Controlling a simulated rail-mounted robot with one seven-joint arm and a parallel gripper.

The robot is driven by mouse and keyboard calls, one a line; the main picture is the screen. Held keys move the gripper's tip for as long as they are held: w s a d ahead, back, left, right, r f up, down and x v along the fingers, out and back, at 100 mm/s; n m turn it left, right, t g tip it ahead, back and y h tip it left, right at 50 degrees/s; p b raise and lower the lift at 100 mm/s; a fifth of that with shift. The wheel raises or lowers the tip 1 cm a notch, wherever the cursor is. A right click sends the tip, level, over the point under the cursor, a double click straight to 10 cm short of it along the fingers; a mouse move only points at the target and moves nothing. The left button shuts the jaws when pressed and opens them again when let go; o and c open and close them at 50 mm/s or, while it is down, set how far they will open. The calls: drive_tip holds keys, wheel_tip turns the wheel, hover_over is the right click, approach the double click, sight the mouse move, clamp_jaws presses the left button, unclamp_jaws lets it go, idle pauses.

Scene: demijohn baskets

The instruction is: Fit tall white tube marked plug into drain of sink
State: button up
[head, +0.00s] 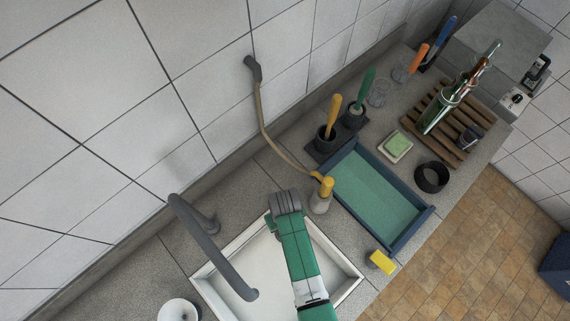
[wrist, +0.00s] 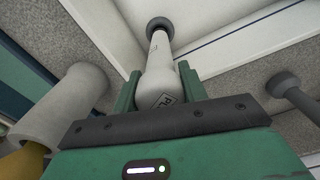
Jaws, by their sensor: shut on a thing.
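My gripper (wrist: 157,85) is shut on the white tube (wrist: 160,62), with one green finger on each side. Part of a printed label beginning "PL" shows on the tube near the fingers. The tube narrows away from the gripper to a dark round end. In the head view my gripper (head: 285,203) is over the back edge of the white sink (head: 348,272); its fingers and the tube are hidden there. The sink also shows in the wrist view (wrist: 225,20). I cannot make out the drain, and my arm covers part of the basin.
A grey faucet (head: 222,255) arches over the sink's left side. A blue tray with a green bottom (head: 375,195) and a yellow sponge (head: 382,262) lie to the right. A white roll (head: 178,311) is lower left.

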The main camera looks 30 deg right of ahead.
drive_tip(key=shift+f+b, duration=1.35)
drive_tip(key=shift+f, duration=0.5)
drive_tip(key=o, duration=1.4)
drive_tip(key=shift+o, duration=0.2)
wheel_tip(320, 180, up, 8)
drive_tip(key=shift+f+p, duration=0.1)
drive_tip(key=shift+p, duration=0.25)
